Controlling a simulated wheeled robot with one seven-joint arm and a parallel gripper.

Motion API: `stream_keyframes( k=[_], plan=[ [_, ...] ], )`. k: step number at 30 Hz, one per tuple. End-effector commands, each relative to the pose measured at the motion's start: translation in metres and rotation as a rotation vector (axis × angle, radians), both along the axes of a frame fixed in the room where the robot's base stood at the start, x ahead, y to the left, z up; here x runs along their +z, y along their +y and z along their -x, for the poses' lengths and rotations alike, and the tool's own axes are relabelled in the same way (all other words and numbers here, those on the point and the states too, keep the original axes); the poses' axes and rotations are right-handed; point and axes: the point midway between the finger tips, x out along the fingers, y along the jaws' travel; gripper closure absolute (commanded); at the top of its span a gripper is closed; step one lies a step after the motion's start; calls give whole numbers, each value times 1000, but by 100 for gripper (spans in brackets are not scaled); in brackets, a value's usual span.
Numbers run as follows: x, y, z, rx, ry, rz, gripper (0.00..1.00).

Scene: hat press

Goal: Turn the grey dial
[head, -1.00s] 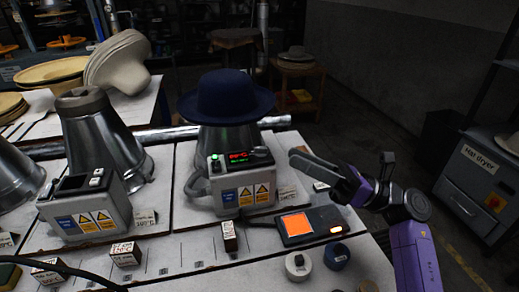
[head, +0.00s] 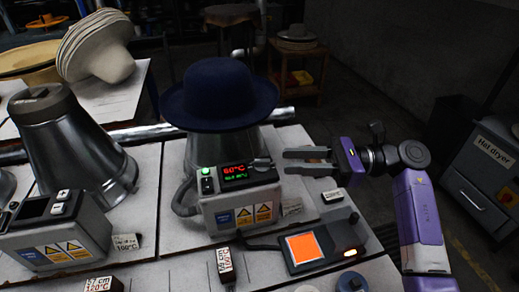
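The grey dial (head: 262,164) is a small knob on the top right of the control box (head: 240,207), beside its display (head: 236,171) with red and green digits. The red digits look like 60°C. My gripper (head: 287,162) is just right of the dial, with its two grey fingers pointing left toward it. The fingers are spread with a gap between them, and nothing shows in the gap. The fingertips look apart from the dial, though the exact distance in depth is hard to tell.
A dark blue hat (head: 219,98) sits on a metal form behind the box. A device with an orange screen (head: 305,247) lies in front. Another control box (head: 52,228) stands left. Small labelled blocks lie around.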

Motion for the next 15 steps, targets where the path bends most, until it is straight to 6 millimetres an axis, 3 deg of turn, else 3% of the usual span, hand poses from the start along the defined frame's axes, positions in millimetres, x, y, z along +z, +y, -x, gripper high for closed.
stream_keyframes(
  k=[15],
  plan=[
    [1,66,-3,3,1,-1,68]
  ],
)
